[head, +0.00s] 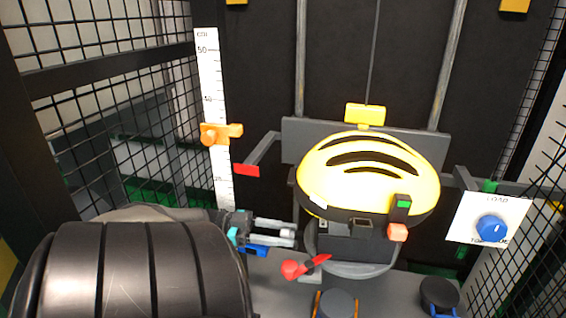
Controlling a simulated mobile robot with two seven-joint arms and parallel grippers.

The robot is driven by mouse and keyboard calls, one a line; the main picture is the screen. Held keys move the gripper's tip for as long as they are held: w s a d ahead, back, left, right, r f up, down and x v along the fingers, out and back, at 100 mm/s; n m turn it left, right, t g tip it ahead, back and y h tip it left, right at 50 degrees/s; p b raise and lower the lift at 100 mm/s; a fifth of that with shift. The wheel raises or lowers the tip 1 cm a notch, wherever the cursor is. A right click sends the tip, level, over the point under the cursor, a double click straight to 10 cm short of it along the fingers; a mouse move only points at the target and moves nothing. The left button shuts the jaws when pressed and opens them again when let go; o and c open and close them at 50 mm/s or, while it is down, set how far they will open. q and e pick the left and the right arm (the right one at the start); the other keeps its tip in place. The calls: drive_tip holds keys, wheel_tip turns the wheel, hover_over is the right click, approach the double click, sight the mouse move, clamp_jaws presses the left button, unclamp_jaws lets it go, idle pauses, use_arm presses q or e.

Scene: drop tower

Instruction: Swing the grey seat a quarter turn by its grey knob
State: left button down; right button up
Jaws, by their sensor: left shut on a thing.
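The grey seat (362,270) shows as a curved grey rim below a yellow helmet (368,170), which hides most of it. My left gripper (295,234) reaches in from the left with its two pale fingers pointing right, at the left side of the seat. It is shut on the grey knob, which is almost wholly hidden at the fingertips. My right gripper is not in view.
A red-tipped lever (294,269) lies just below my left fingers. A white scale (211,110) with an orange pointer (219,133) stands behind. A blue dial (492,228) is on the right panel. Mesh walls close both sides.

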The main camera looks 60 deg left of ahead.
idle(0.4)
use_arm(q)
drive_tip(key=c, duration=0.6)
unclamp_jaws()
drive_tip(key=shift+s, duration=0.1)
drive_tip(key=shift+o, duration=0.6)
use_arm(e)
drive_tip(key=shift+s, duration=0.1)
